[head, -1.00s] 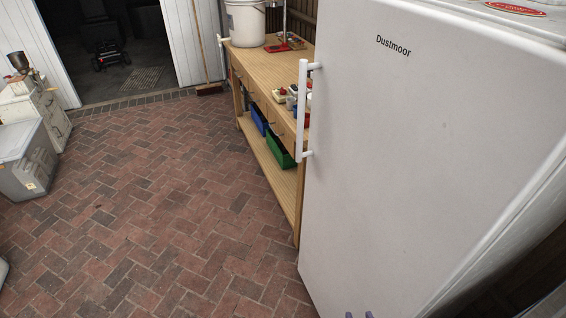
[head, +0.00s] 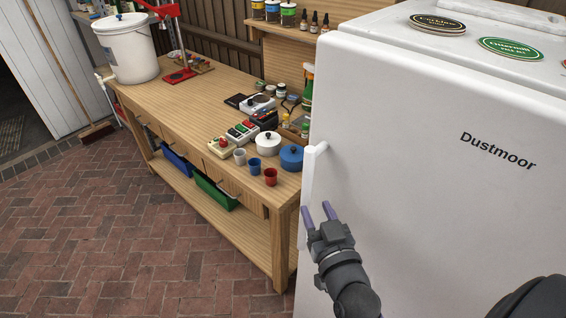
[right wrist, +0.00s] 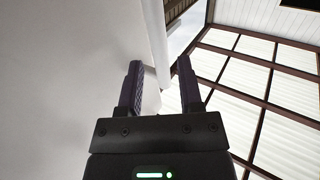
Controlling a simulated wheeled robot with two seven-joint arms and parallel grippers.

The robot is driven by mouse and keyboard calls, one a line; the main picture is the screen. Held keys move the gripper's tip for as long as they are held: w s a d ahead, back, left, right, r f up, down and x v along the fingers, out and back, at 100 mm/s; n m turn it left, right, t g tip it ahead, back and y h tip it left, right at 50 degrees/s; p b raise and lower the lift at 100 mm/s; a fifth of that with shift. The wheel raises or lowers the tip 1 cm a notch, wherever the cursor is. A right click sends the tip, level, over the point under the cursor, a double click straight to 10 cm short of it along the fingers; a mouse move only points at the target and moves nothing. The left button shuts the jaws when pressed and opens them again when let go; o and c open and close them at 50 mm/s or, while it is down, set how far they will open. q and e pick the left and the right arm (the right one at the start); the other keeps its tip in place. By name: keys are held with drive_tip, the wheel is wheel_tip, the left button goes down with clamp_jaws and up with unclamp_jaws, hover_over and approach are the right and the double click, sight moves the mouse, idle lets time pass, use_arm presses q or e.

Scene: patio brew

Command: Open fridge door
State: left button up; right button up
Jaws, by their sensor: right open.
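The white fridge (head: 420,200), lettered "Dustmoor", fills the right of the head view. Its door looks shut. The upright white handle (head: 309,172) is on the door's left edge. My right gripper (head: 317,209), with purple fingers, points up at the handle's lower part. In the right wrist view the two fingers (right wrist: 160,75) are spread. The handle (right wrist: 157,45) shows as a white bar running down between their tips, and I see no clear grip on it. My left gripper is not in view.
A wooden workbench (head: 190,110) stands left of the fridge, holding cups, pots, a scale and a white bucket (head: 126,50). Coasters (head: 510,48) lie on the fridge top. The brick floor (head: 110,240) left of the fridge is clear.

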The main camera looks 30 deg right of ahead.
sight(309, 189)
drive_tip(key=w, duration=0.3)
drive_tip(key=w+d, duration=0.1)
drive_tip(key=w, duration=0.2)
drive_tip(key=w+d, duration=0.1)
drive_tip(key=w, duration=0.2)
drive_tip(key=shift+d, duration=0.1)
drive_tip(key=shift+s, duration=0.1)
clamp_jaws()
idle(1.0)
